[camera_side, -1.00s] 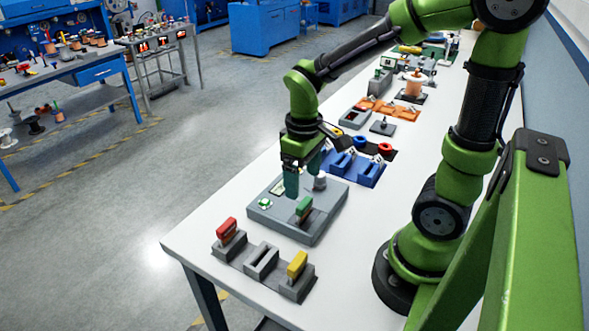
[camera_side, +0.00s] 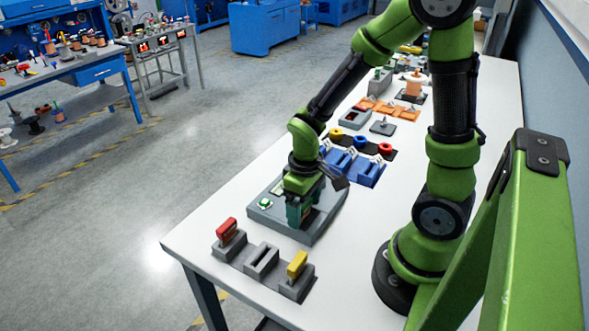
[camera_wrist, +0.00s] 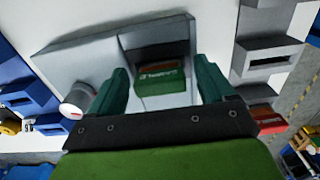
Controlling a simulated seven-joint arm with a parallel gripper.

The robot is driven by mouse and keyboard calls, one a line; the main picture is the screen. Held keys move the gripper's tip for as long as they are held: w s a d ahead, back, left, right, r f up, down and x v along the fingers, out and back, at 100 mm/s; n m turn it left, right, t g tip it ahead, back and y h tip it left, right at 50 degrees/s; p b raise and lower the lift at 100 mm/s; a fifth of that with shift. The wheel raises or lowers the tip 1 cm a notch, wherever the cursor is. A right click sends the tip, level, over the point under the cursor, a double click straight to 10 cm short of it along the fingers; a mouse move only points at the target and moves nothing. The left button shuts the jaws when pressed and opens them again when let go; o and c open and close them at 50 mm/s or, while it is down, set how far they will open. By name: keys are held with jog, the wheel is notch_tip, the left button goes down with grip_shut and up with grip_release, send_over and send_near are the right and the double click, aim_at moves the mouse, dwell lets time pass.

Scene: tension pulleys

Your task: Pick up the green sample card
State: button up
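The green sample card (camera_wrist: 162,84) stands in a dark slot on the grey device (camera_side: 323,229). In the wrist view it lies between the two teal fingers of my gripper (camera_wrist: 163,72), with a gap on each side. My gripper (camera_side: 299,220) is open and low over the device, pointing down. In the side view the card is hidden behind my gripper.
A grey rack in front holds a red card (camera_side: 227,230), an empty slot (camera_side: 262,257) and a yellow card (camera_side: 297,264). A green button (camera_side: 265,203) is left of my gripper. Blue blocks (camera_side: 352,164) stand behind the device.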

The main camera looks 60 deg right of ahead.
jog(key=c, duration=1)
jog(key=shift+r, duration=0.1)
notch_tip(320, 180, up, 10)
jog(key=shift+f, duration=0.1)
jog(key=shift+r, duration=2.55)
